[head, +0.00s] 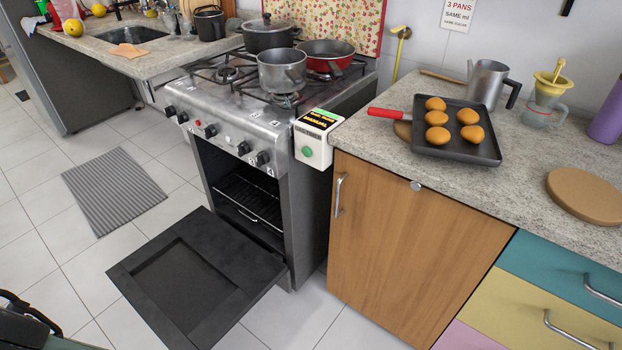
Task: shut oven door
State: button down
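The oven door (195,280) is dark grey with a recessed panel. It is folded down and out from the front of the steel stove, wide open, its inner face up. The oven (245,190) shows a dark inside with wire racks (248,200). The control panel (225,130) with knobs is above the opening. A dark part of my own body shows at the lower left corner, apart from the door. My gripper's fingers cannot be made out in the head view.
A striped grey mat (114,188) lies on the tiled floor left of the door. A wooden cabinet (410,240) stands right of the stove. Pots (282,72) are on the hob. A tray of buns (470,145) with a red handle rests on the counter. Floor around the door looks clear.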

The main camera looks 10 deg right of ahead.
aim_at(192, 282)
jog(key=k, duration=0.1)
jog(key=i+j+u, duration=0.1)
jog(key=j+u, duration=0.2)
jog(key=i+j+u, duration=0.35)
jog(key=j+u, duration=0.2)
